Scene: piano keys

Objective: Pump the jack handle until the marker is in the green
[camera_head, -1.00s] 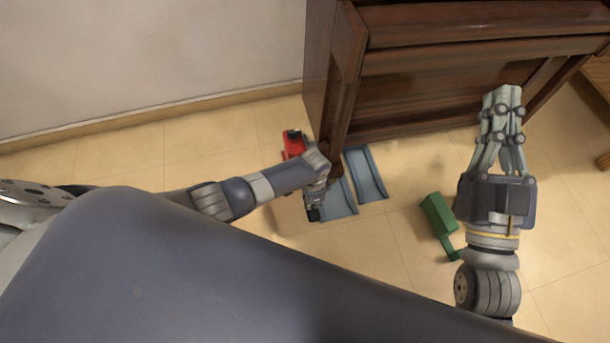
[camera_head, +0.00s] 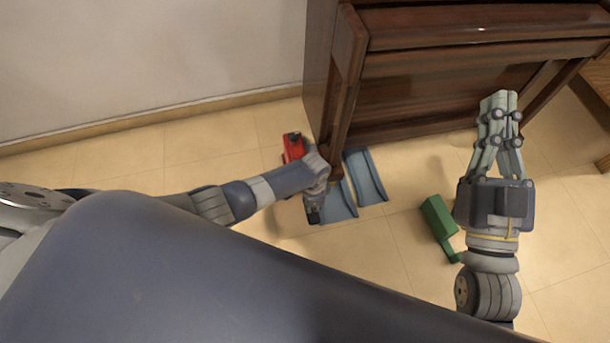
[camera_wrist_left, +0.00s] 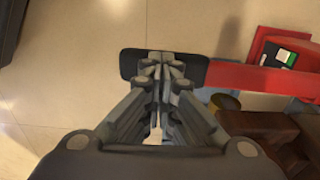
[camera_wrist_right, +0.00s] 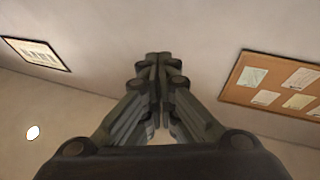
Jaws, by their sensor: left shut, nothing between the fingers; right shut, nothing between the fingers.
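The red jack (camera_head: 293,148) stands on the floor beside the piano's front leg, partly hidden by my left arm. In the left wrist view its red handle (camera_wrist_left: 260,78) runs in from the right and ends in a black grip (camera_wrist_left: 198,69). A small panel with green and white (camera_wrist_left: 285,56) shows on the jack body; the marker's position is too small to tell. My left gripper (camera_head: 315,198) is shut, with its fingertips (camera_wrist_left: 161,60) over the black grip; I cannot tell whether they touch it. My right gripper (camera_head: 500,96) is shut and empty, raised before the piano.
The brown piano (camera_head: 450,60) stands behind both grippers. Blue ramp-like pieces (camera_head: 366,176) lie by its leg. A green block-shaped object (camera_head: 438,215) lies on the floor left of my right arm. The tiled floor at left is clear.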

